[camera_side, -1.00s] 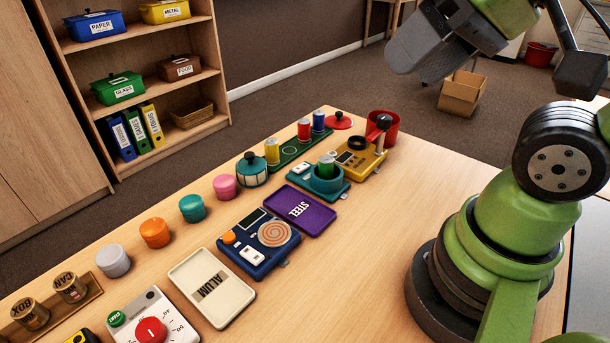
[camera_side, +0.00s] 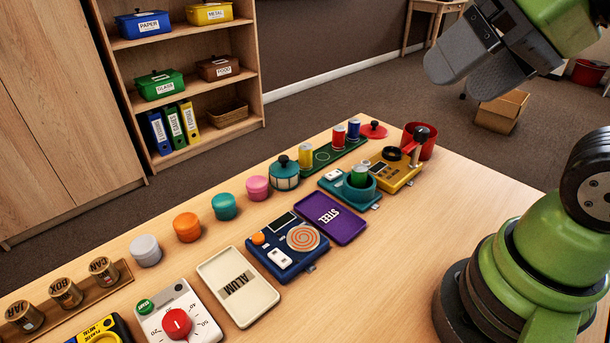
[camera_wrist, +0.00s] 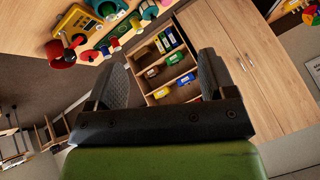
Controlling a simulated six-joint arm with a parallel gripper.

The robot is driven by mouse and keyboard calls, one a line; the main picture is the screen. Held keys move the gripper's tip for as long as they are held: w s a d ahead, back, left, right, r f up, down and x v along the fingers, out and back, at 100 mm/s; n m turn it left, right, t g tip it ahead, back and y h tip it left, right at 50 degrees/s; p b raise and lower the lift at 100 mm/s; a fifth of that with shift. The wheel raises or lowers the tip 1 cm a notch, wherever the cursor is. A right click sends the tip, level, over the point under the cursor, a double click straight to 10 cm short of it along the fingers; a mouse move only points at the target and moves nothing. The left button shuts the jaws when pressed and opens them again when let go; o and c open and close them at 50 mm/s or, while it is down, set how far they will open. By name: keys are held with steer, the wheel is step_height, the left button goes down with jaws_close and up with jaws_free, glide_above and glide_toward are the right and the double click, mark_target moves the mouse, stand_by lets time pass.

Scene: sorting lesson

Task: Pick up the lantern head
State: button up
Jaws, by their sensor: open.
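In the side view, the lantern head (camera_side: 285,177) looks like a short teal drum with pale panels and a black knob on its lid. It stands upright on the table, between the pink round piece and the green tray. My gripper (camera_side: 470,84) is high at the upper right of the side view, well apart from the lantern head. In the wrist view, my gripper (camera_wrist: 162,80) has its two fingers spread with nothing between them. I cannot make out the lantern head for sure in the wrist view.
A pink round piece (camera_side: 257,187) and a green tray (camera_side: 348,147) with yellow, red and blue cans flank the lantern head. A teal scale (camera_side: 333,177) and a purple STEEL plate (camera_side: 349,229) lie in front. The table's front right is clear.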

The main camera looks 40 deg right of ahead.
steer(key=shift+w, duration=0.1)
steer(key=m+g+h, duration=0.3)
steer(key=h, duration=0.1)
glide_above(283, 160)
steer(key=s, duration=0.5)
step_height(283, 160, down, 14)
steer(key=shift+m+g+h, duration=0.4)
steer(key=w+f, duration=0.1)
steer(key=f, duration=0.2)
steer(key=w+f, duration=0.1)
steer(key=f, duration=0.2)
steer(key=w+f, duration=0.2)
steer(key=f, duration=0.2)
steer(key=shift+a, duration=0.25)
steer(key=shift+x, duration=3)
steer(key=shift+w, duration=0.1)
steer(key=shift+c, duration=0.2)
